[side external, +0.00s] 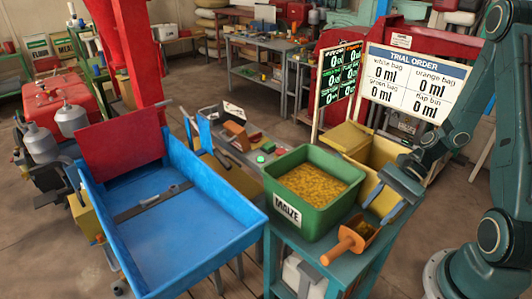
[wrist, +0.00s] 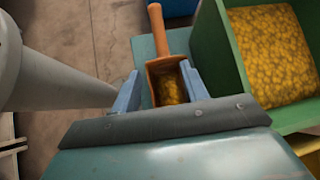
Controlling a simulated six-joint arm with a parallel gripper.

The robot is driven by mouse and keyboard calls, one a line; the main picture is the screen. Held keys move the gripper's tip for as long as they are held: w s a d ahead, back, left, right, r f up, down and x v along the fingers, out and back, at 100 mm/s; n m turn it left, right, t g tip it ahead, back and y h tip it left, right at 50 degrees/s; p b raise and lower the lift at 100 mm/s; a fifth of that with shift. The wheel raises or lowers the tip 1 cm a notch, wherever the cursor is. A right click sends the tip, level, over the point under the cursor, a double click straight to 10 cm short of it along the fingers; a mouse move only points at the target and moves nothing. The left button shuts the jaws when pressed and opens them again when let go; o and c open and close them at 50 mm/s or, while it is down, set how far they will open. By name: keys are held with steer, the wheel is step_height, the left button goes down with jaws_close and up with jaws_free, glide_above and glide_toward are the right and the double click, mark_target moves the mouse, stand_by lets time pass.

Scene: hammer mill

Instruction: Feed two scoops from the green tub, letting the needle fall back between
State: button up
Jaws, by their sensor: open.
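The green tub (side external: 289,207), labelled MAIZE, stands on a teal stand and holds yellow grain (side external: 318,183). It also shows at the right of the wrist view (wrist: 240,65). An orange scoop (side external: 347,242) lies on the stand beside the tub, with some grain in its bowl; in the wrist view the scoop (wrist: 157,40) shows between my fingers, handle pointing away. My gripper (side external: 383,204) is open at the scoop's bowl end, above it in the side view. It also shows in the wrist view (wrist: 161,90). I cannot make out a needle.
A blue tray-like hopper (side external: 170,235) with a raised red panel (side external: 120,138) stands left of the tub. A yellow bin (side external: 375,150) is behind the tub. The trial order board (side external: 416,82) reads 0 ml in each field. A cluttered bench (side external: 250,150) lies behind.

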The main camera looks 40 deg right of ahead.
steer(key=s+a+r+n+t+h, duration=0.1)
steer(key=s+a+r+n+h, duration=0.1)
steer(key=r+n, duration=0.4)
steer(key=s+a+r+n+t+h, duration=0.1)
steer(key=r+n+h, duration=0.3)
steer(key=r, duration=0.6)
steer(key=s+a+r+n+t+h, duration=0.1)
steer(key=s+a+r+n+h, duration=0.2)
steer(key=r+n, duration=0.4)
steer(key=shift+a+r+n+t, duration=0.3)
steer(key=shift+a+r, duration=0.3)
steer(key=shift+r, duration=0.2)
steer(key=shift+o, duration=0.5)
